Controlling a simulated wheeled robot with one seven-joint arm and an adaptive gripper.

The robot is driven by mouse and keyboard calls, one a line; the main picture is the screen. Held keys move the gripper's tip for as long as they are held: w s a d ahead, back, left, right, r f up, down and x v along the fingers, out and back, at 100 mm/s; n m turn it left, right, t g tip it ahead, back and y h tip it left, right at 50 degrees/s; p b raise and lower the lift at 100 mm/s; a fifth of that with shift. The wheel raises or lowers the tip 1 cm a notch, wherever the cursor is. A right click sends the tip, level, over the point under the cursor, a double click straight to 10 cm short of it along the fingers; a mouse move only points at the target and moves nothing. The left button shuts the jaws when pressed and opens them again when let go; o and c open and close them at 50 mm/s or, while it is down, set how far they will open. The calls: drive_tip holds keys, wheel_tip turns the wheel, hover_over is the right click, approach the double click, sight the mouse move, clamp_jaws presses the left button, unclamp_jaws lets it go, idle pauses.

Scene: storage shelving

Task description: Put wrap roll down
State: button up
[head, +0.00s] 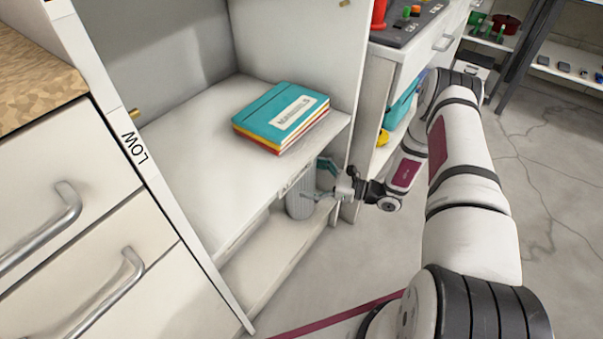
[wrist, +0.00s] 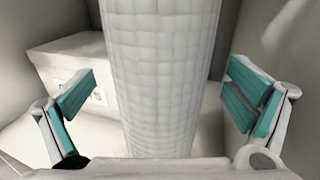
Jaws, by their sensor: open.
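The wrap roll (wrist: 165,80) is a pale, quilted-looking cylinder that fills the middle of the wrist view. In the head view the grey-white roll (head: 299,204) stands upright on the lower shelf, partly hidden by the upper shelf's edge and my gripper. My gripper (head: 322,179) reaches into the lower compartment from the right. In the wrist view my gripper (wrist: 160,110) is open, with one teal-padded finger on each side of the roll and a visible gap on both sides.
The upper shelf (head: 190,150) holds a stack of teal, yellow and red manuals (head: 282,116). The lower shelf (head: 262,267) has bare room in front. A white box (wrist: 75,65) stands behind the roll.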

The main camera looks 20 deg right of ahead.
drive_tip(key=p+v, duration=0.2)
drive_tip(key=v, duration=0.7)
drive_tip(key=shift+p, duration=0.3)
drive_tip(key=shift+r, duration=0.1)
